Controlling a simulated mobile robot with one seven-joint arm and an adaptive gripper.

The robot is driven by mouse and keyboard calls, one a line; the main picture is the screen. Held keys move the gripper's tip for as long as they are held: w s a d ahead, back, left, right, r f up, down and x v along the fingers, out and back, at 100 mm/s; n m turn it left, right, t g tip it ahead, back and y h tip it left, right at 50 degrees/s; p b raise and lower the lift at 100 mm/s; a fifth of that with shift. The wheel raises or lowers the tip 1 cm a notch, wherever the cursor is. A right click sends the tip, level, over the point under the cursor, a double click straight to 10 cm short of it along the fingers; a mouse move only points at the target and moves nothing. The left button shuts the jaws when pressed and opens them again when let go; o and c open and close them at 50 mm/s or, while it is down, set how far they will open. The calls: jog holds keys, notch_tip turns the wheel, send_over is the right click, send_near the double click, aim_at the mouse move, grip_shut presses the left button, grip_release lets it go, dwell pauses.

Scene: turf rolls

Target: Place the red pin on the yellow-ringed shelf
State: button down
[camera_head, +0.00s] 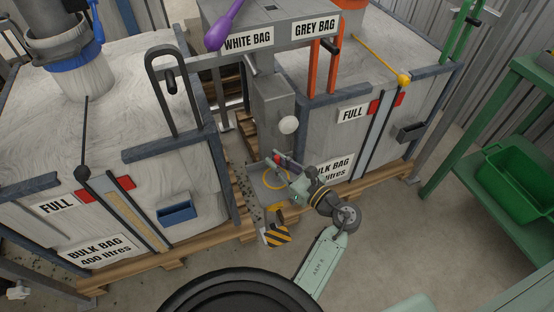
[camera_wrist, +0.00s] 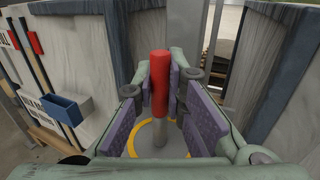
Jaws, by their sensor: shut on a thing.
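The red pin (camera_wrist: 160,75) has a red upper part and a grey shank below it, and it stands nearly upright between the purple pads of my gripper (camera_wrist: 161,92). My gripper is shut on it. In the head view the pin is a small red spot (camera_head: 279,159) at my gripper (camera_head: 283,164), largely hidden. The grey shelf (camera_head: 262,192) with a yellow ring (camera_head: 268,184) lies under my gripper. In the wrist view the yellow ring (camera_wrist: 137,143) shows around the pin's lower end. I cannot tell whether the shank touches the shelf.
A grey post (camera_head: 273,105) with WHITE BAG and GREY BAG signs rises behind the shelf. Bulk bag bins stand left (camera_head: 130,170) and right (camera_head: 365,110). A striped yellow-black plate (camera_head: 277,235) is at the shelf's front. A green crate (camera_head: 515,182) sits far right.

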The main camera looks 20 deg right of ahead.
jog(key=shift+f, duration=0.1)
jog(key=shift+f+b, duration=0.25)
jog(key=shift+b, duration=0.1)
jog(key=c, duration=1.6)
grip_release()
jog(key=shift+r, duration=0.1)
jog(key=shift+c, duration=0.2)
jog(key=shift+r+p, duration=0.2)
jog(key=shift+p, duration=0.1)
jog(key=b+v, duration=0.3)
jog(key=v, duration=0.9)
